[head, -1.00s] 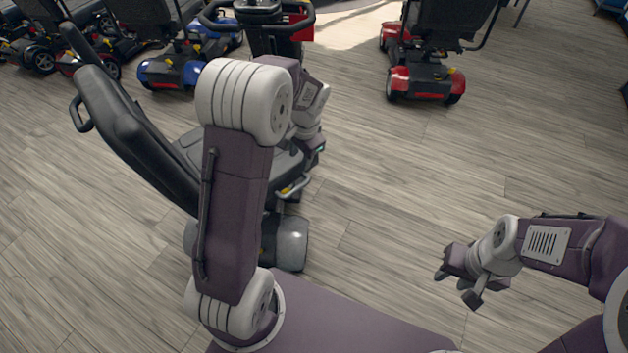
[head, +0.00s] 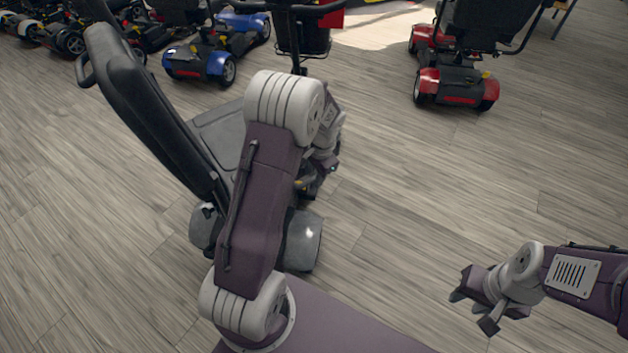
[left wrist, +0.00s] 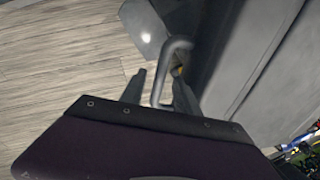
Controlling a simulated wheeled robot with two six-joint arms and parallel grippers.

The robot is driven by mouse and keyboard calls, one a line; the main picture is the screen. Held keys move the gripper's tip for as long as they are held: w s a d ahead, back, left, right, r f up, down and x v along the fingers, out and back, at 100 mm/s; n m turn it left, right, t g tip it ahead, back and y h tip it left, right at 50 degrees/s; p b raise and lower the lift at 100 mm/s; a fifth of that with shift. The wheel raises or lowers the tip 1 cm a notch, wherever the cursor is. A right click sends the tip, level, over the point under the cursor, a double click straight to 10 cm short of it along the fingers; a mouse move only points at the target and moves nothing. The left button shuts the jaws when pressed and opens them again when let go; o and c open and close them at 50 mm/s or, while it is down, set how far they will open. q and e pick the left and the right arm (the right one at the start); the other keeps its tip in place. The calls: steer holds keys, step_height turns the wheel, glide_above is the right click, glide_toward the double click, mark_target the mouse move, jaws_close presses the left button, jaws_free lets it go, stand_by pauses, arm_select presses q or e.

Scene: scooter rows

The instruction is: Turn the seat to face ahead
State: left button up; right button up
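The seat of the nearest scooter has a dark backrest (head: 150,105) on the left and a grey cushion (head: 218,140) facing right, across the line from rear wheel (head: 303,240) to tiller (head: 300,25). My left gripper (head: 328,168) is at the cushion's right side, partly hidden by my arm. In the left wrist view, my left gripper's fingers (left wrist: 160,84) stand apart on either side of a bent grey bar (left wrist: 168,62). A gap shows on the bar's left; contact on its right is unclear. My right gripper (head: 470,311) is open and empty above the floor.
A red scooter (head: 455,85) stands at the back right and a blue scooter (head: 205,62) at the back left, with more scooters behind it. The wooden floor (head: 400,180) is clear between the near scooter and my right arm.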

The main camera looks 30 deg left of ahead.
arm_select(q)
steer(key=shift+f, duration=0.4)
jaws_close()
stand_by(1.2)
